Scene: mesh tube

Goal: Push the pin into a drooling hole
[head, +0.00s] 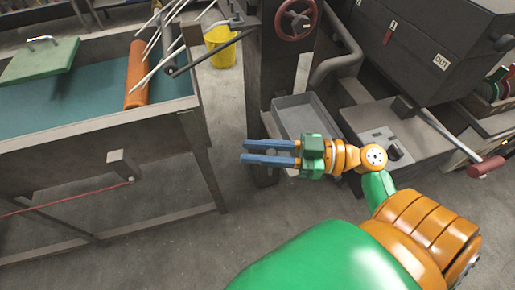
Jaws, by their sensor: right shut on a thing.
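My right gripper (270,152) reaches left from the lower right, level over the gap between the bench and the dark machine. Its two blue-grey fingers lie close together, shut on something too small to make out. I cannot pick out the pin or a drooling hole. The long bench with a teal trough (90,108) stands at the left, apart from the fingertips. A small grey block (122,164) sticks out from its side, with a thin red line running from it to the left edge. My left gripper is out of view.
An orange roller (137,75) and several pale rods lie at the trough's right end. A green board (40,60) rests at its far left. A yellow bucket (220,47) stands behind. A grey tray (303,115) and a red-handled lever (486,166) are at the right.

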